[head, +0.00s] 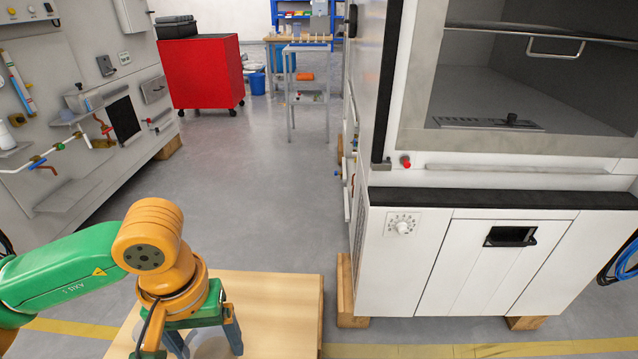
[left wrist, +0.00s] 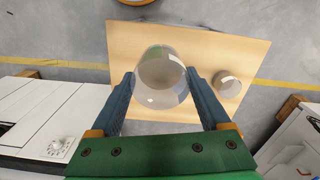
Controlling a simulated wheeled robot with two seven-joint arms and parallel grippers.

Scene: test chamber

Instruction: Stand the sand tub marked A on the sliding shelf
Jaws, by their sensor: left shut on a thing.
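My left gripper (head: 204,338) reaches down over a light wooden table at the lower left of the head view. It is shut on a round, greyish tub (left wrist: 162,70), which sits between the two blue fingers in the left wrist view. I see no letter A on it from here. In the head view the tub is mostly hidden by the gripper and the picture edge. A shelf with a wire handle (head: 555,48), which looks like the sliding shelf, crosses the open chamber at the upper right. My right gripper is not in view.
A smaller round container (left wrist: 228,84) stands on the wooden table (head: 275,300), near the held tub. The white chamber cabinet (head: 400,270) stands to the right, with a dark ledge (head: 500,198) below its opening. The grey floor (head: 250,200) between the cabinets is clear.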

